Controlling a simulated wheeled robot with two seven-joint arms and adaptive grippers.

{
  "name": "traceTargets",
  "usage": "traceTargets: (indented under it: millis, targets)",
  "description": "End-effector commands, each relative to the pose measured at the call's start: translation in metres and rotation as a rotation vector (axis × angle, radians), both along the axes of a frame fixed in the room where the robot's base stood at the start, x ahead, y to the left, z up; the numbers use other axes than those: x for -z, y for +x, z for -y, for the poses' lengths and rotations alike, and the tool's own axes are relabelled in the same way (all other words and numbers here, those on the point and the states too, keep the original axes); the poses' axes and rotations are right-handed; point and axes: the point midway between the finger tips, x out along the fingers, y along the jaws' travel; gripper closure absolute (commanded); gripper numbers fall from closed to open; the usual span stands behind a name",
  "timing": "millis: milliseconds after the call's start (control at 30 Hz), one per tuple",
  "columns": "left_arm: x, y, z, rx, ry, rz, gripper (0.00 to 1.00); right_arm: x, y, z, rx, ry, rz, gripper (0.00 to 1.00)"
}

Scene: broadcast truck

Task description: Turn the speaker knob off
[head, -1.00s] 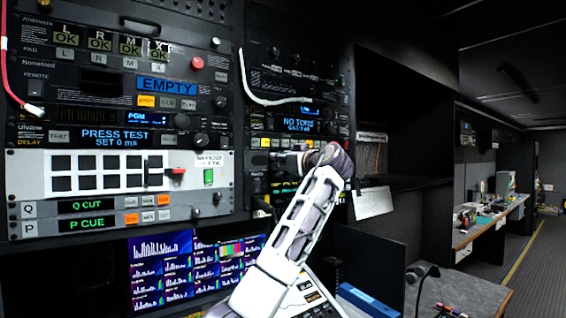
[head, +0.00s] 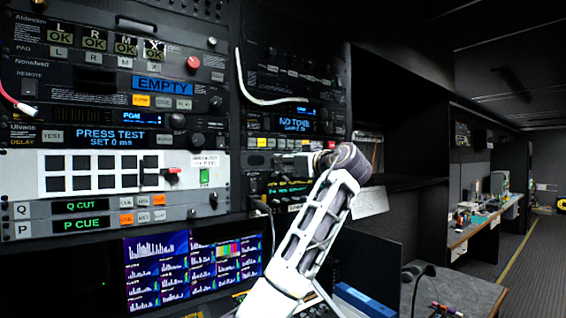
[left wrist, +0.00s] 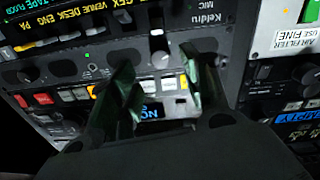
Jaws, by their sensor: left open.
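My left gripper (head: 286,160) reaches in front of the right-hand rack column in the head view, its fingers hard to make out there. In the left wrist view, my left gripper (left wrist: 158,60) is open, with its dark fingers apart. A small grey knob (left wrist: 160,60) on a panel marked "Keldru" shows between the fingertips. I cannot tell whether the fingers touch it. No label reading "speaker" is legible, so I cannot tell if this is the speaker knob. My right gripper is not in view.
A left rack column holds a white panel with black buttons (head: 58,163) and a red lever (head: 172,171). A white cable (head: 240,80) hangs by the right column. Screens (head: 157,270) sit below. A desk (head: 455,292) stands at lower right, with an open aisle beyond.

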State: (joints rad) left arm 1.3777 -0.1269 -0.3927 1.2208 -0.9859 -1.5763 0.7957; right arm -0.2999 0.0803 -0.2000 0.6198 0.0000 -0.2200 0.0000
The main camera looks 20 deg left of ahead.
Motion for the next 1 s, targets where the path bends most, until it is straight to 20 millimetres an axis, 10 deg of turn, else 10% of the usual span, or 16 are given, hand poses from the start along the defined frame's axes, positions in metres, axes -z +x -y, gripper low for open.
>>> traceTargets:
  millis: [433,1000]
  targets:
    - [0.001,-0.036,0.045,0.002,0.000,0.000,0.53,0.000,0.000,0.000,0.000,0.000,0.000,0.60]
    - [0.001,-0.041,0.050,0.000,0.001,-0.001,0.53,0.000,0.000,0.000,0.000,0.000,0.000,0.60]
